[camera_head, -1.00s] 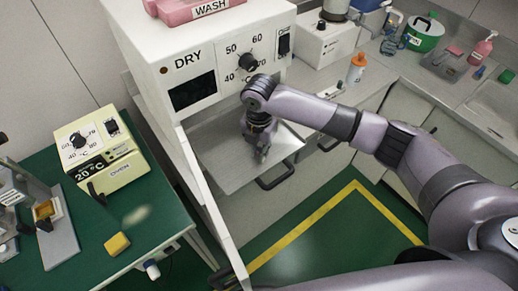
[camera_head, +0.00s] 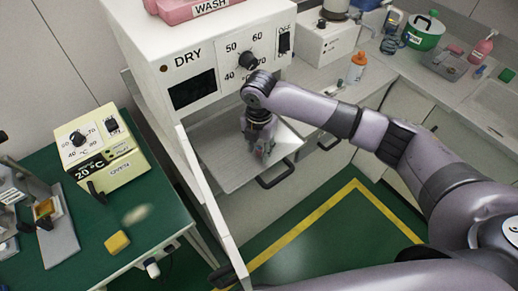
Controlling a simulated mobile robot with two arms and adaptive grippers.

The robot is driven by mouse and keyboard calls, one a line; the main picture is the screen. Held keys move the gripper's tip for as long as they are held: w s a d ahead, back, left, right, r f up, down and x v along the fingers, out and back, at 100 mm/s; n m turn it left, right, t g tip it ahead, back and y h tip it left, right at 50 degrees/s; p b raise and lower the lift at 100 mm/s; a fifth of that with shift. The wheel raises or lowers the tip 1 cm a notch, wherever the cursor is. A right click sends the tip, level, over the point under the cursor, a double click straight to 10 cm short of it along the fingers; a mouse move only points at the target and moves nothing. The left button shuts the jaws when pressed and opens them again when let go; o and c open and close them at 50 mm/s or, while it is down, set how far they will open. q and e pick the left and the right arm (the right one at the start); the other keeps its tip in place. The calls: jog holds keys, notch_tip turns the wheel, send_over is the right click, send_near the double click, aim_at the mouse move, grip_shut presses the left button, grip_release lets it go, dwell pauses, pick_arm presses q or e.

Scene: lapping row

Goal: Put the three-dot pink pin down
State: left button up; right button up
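My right gripper (camera_head: 262,152) points down over the grey shelf (camera_head: 215,172) in the drying cabinet's open front, below the DRY panel. It is small and dark in the picture. A faint pinkish tint shows at its fingertips, but I cannot make out the three-dot pink pin or its dots. I cannot tell whether the fingers are shut on it, or whether anything touches the shelf. My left gripper is not in view.
The DRY cabinet (camera_head: 205,55) rises behind the shelf, and its open door (camera_head: 207,200) stands at the left. A black handle (camera_head: 275,175) sits below the shelf. A green table (camera_head: 150,225) with an oven (camera_head: 105,150) is at left. The bare shelf area lies left of my gripper.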

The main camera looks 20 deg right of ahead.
aim_at(259, 148)
notch_tip(259, 148, up, 12)
jog(key=b, duration=0.2)
jog(key=shift+f, duration=0.2)
dwell(0.4)
